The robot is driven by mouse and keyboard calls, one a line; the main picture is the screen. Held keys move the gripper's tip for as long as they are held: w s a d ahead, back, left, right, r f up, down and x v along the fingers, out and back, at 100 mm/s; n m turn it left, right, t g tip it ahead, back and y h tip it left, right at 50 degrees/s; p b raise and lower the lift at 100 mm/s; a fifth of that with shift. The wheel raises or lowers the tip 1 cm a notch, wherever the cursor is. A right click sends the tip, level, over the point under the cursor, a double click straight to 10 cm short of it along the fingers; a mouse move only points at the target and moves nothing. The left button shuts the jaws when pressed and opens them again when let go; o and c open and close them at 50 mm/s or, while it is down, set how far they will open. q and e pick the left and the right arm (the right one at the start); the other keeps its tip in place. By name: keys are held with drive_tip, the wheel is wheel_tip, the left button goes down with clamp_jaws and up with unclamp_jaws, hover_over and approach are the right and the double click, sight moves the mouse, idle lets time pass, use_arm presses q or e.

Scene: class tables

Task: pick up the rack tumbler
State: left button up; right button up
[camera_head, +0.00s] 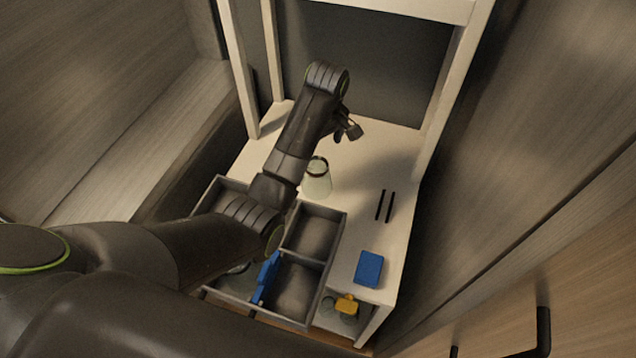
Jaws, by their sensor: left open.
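A pale, see-through tumbler-like vessel (317,184) with a dark rim stands on the white tabletop, just behind the grey divided tray. Clear rounded glassware (327,308) shows low at the front, below the tabletop, beside a yellow item. I cannot tell which of these is the rack tumbler. My left gripper (346,132) is open over the back of the table, beyond and to the right of the vessel, and apart from it. Its fingers look empty. My left arm crosses the tray and hides part of it. My right gripper is out of view.
The grey tray (325,213) has several compartments and a blue item (266,277) in it. A blue block (369,269) and two thin black sticks (384,206) lie at the right. A yellow item (347,304) sits lower in front. White posts (239,70) frame the table; its back right is clear.

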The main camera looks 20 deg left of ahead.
sight(317, 164)
use_arm(q)
wheel_tip(317, 164, down, 3)
drive_tip(key=shift+b, duration=0.4)
drive_tip(key=f, duration=0.1)
drive_tip(key=a+f+p, duration=0.1)
drive_tip(key=f, duration=0.1)
drive_tip(key=shift+w, duration=0.15)
drive_tip(key=shift+w+d+f+p, duration=0.15)
drive_tip(key=shift+f+p, duration=0.3)
drive_tip(key=shift+f, duration=0.35)
drive_tip(key=f, duration=0.3)
drive_tip(key=shift+w+a+f+p, duration=0.2)
drive_tip(key=shift+w+f+p, duration=0.1)
drive_tip(key=shift+f, duration=0.4)
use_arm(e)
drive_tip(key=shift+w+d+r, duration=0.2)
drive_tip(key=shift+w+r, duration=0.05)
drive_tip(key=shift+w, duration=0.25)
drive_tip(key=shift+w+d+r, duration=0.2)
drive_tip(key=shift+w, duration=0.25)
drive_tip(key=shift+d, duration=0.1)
use_arm(q)
drive_tip(key=shift+c, duration=1.2)
drive_tip(key=c, duration=1)
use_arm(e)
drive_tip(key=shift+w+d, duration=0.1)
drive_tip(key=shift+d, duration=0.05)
